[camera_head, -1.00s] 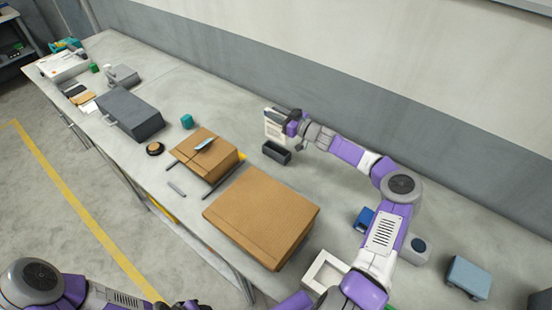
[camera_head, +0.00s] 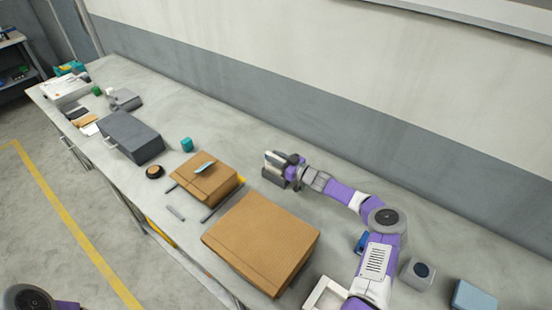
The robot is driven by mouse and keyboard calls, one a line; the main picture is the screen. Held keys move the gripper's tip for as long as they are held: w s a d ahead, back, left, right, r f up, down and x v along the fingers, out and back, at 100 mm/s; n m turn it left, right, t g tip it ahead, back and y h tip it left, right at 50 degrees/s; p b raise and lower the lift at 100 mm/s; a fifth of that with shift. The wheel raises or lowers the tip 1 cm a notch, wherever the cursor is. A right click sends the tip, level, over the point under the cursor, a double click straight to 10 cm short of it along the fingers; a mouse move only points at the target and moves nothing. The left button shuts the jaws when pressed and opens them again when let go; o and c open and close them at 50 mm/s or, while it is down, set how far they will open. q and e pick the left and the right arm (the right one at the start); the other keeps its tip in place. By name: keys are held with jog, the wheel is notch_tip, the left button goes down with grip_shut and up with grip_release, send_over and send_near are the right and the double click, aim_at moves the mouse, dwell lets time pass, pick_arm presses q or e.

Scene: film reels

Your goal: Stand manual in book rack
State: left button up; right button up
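The manual (camera_head: 275,159), a pale upright booklet, is at the book rack (camera_head: 271,178), a small dark grey open box on the bench near the wall. The manual's lower part is hidden by the rack, so it appears to stand in it; how deep it sits is too small to tell. My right gripper (camera_head: 290,163) is at the manual's right edge and looks shut on it, low beside the rack. My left gripper is out of view; only a bit of my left arm shows at bottom left.
Two cardboard boxes, a large one (camera_head: 262,240) and a smaller one (camera_head: 207,180), lie left and in front of the rack. A teal cup (camera_head: 187,144) and a grey case (camera_head: 131,137) stand farther left. The bench behind the rack is clear.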

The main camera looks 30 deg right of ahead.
jog(key=o, duration=0.3)
jog(key=v, duration=1.2)
jog(key=shift+d, duration=0.1)
jog(key=shift+r, duration=0.1)
